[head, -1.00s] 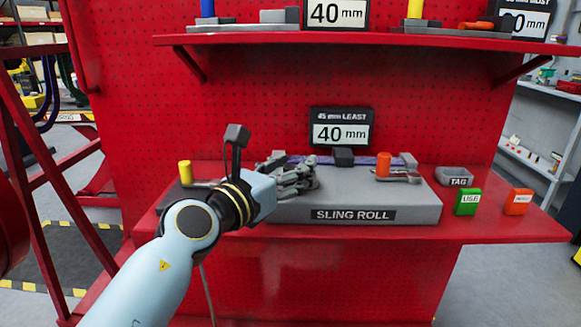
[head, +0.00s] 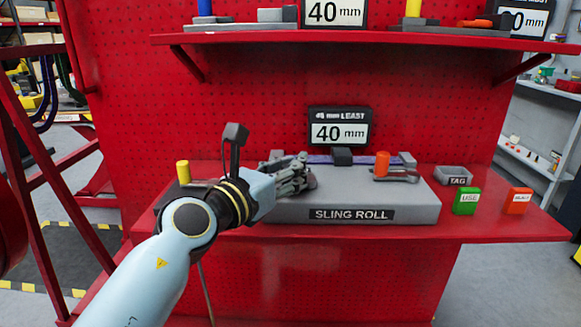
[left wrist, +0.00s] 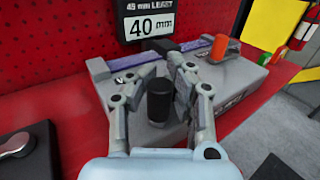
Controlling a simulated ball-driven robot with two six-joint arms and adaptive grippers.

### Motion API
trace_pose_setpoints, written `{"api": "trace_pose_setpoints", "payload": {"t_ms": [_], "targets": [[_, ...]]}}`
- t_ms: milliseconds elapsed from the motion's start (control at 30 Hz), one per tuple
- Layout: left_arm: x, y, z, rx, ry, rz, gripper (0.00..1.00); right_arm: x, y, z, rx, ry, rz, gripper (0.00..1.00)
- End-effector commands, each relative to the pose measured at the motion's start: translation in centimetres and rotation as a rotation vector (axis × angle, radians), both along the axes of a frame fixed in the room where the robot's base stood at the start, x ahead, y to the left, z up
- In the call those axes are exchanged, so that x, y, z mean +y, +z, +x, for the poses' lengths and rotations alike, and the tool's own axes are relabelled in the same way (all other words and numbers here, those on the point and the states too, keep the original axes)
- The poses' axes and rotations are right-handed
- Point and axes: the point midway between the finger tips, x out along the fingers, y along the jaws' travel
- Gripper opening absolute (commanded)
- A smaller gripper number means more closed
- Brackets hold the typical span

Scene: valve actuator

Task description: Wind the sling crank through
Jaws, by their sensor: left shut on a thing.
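The grey sling roll unit (head: 400,205) stands on the red bench. A purple sling strap (head: 325,160) runs along its back, also seen in the left wrist view (left wrist: 196,47). My left gripper (head: 300,177) is at the unit's left end. In the left wrist view, its fingers (left wrist: 160,98) are shut on the upright black crank knob (left wrist: 159,102). The crank arm under the knob is mostly hidden. A display (head: 340,132) above reads "45 mm LEAST" and 40 mm. My right gripper is not in view.
An orange peg (head: 382,164) stands on the unit's right part. A tag block (head: 454,175), a green USE block (head: 467,201) and an orange block (head: 517,201) sit at right. A yellow post (head: 183,172) stands left. A red shelf (head: 350,38) overhangs the bench.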

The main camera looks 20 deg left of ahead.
Motion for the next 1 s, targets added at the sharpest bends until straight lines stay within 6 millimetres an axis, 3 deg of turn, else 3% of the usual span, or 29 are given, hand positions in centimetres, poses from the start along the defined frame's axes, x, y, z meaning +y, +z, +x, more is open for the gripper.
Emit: {"api": "trace_pose_setpoints", "payload": {"t_ms": [433,600,933,967,1000], "targets": [[1.6,-1.1,1.4,0.004,-0.389,0.007,0.00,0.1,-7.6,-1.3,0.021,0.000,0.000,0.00],[1.7,-0.6,1.6,0.005,-0.453,0.005,0.00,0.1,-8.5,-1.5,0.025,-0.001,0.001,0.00],[1.8,-0.3,1.6,0.005,-0.461,0.006,0.00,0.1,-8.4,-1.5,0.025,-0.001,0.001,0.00],[1.8,-0.3,1.6,0.005,-0.460,0.006,0.17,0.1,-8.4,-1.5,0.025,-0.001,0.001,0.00],[1.8,-0.3,1.6,0.005,-0.460,0.006,0.23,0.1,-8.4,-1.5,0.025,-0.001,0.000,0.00]]}}
